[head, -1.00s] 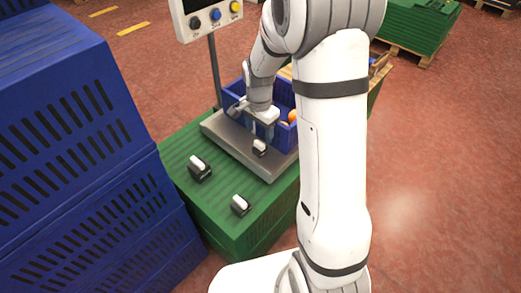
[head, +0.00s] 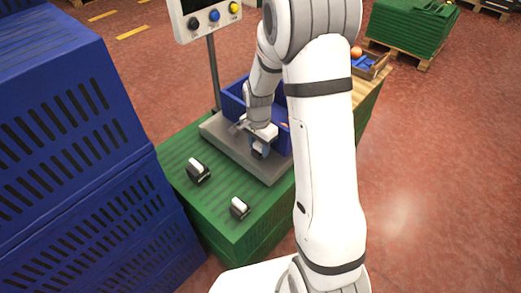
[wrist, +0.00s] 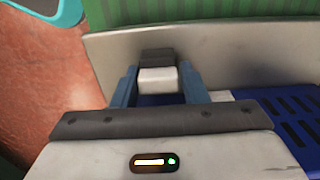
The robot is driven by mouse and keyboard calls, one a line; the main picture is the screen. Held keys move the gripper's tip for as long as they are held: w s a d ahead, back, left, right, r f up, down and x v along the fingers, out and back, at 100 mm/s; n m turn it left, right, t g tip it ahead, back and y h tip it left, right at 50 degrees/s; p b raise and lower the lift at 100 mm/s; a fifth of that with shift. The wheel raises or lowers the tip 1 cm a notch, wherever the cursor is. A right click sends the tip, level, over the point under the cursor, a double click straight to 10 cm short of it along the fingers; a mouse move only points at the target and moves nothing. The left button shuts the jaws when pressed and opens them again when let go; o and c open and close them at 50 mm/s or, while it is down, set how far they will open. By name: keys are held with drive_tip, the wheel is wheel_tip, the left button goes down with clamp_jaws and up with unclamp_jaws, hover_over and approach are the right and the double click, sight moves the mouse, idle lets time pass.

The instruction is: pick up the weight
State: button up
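The weight is a small block with a white handle and a dark body. In the wrist view the weight (wrist: 157,79) lies between the two blue fingers of my gripper (wrist: 158,82), with narrow gaps at its sides. In the head view the weight (head: 258,153) shows at the fingertips of my gripper (head: 259,147), on the front part of the grey scale platform (head: 222,140). The fingers look open around it, and I see no clear contact.
A blue crate (head: 235,102) stands on the scale behind my gripper. Two similar weights, one at left (head: 197,171) and one nearer (head: 239,208), sit on the green crate stack (head: 195,205). Tall blue crates (head: 75,140) stand at left, and the display post (head: 214,75) behind.

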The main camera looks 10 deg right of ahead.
drive_tip(key=c, duration=0.7)
